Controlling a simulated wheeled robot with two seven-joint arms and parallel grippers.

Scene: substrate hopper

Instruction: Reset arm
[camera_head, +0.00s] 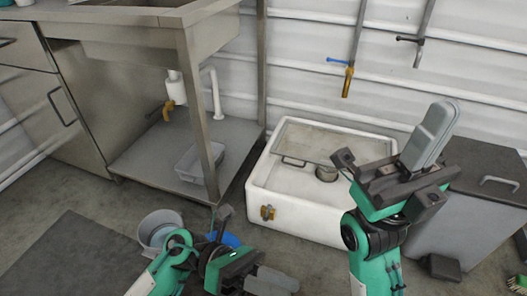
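My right gripper (440,112) is raised at the right, in front of the wall and above the right side of the white basin. Its grey fingers point up and lie against each other, with nothing visible between them. My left gripper (275,279) is low at the bottom centre, near the floor in front of the basin. Its grey fingers point right, and I cannot tell whether they are apart. I see no object held in it.
The white basin (290,212) with a metal lid (318,142) stands on the floor. A grey cabinet (452,232) is at right, a steel sink stand (196,110) at left. A grey bucket (157,226) and a blue item (228,238) are near my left arm. A brass tap (348,80) hangs above.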

